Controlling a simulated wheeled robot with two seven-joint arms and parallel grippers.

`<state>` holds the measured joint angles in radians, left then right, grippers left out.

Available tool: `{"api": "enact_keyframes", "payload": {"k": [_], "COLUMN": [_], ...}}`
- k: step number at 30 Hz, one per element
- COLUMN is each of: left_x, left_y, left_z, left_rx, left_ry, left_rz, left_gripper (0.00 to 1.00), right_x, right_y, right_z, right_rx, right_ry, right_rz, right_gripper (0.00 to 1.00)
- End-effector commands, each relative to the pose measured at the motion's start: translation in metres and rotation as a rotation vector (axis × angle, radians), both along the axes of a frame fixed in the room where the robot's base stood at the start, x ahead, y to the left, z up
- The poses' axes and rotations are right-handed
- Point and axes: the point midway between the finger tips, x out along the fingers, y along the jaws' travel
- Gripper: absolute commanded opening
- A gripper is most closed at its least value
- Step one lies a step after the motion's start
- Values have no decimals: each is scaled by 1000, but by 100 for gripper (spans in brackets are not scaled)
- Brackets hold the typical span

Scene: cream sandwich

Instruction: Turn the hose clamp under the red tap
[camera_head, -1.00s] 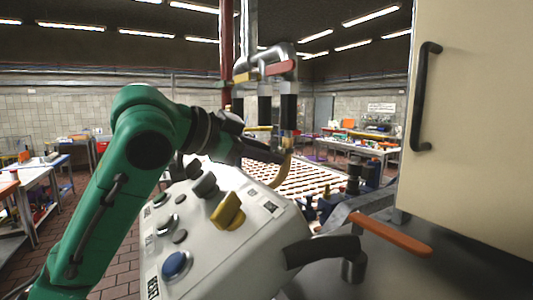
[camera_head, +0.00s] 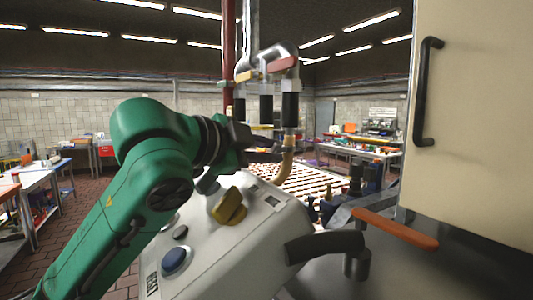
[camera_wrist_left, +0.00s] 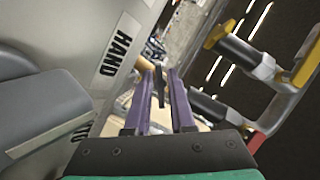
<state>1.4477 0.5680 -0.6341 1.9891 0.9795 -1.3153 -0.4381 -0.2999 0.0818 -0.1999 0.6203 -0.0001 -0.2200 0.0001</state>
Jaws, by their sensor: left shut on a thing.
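The red tap (camera_head: 281,64) is the red handle on the pipe at upper centre; it also shows at the right of the left wrist view (camera_wrist_left: 256,142). A black sleeve (camera_head: 290,107) hangs below it, with a tan hose (camera_head: 286,168) under that. The hose clamp (camera_head: 289,131) is at the sleeve's lower end, small and partly hidden. My left gripper (camera_head: 277,148) reaches it from the left. In the left wrist view its purple fingers (camera_wrist_left: 163,90) are shut on a small dark piece (camera_wrist_left: 158,86), apparently the clamp's tab. My right gripper is not in view.
A yellow tap (camera_head: 247,76) and a second black sleeve (camera_head: 266,108) stand close left of the red tap. A panel with a yellow knob (camera_head: 230,206) and blue button (camera_head: 175,261) lies below my arm. A cream cabinet (camera_head: 475,120) and orange-handled lever (camera_head: 395,228) are on the right.

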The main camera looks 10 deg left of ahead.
Motion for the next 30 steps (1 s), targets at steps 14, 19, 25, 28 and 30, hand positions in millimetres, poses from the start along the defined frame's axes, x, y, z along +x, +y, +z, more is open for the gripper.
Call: {"api": "enact_keyframes", "payload": {"k": [14, 19, 25, 28, 30], "left_x": [0, 0, 0, 0, 0], "left_y": [0, 0, 0, 0, 0], "left_z": [1, 1, 1, 1, 1], "left_rx": [25, 25, 25, 25, 25], "left_ry": [-39, -38, -37, -37, -37], "left_rz": [-1, 0, 0, 0, 0], "left_gripper": [0, 40, 40, 40, 40], "right_x": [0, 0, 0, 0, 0], "right_y": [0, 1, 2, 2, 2], "right_z": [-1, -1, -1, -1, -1], "right_rx": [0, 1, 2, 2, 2], "right_ry": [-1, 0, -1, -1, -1], "right_rz": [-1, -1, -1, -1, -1], "right_gripper": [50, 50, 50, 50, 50]}}
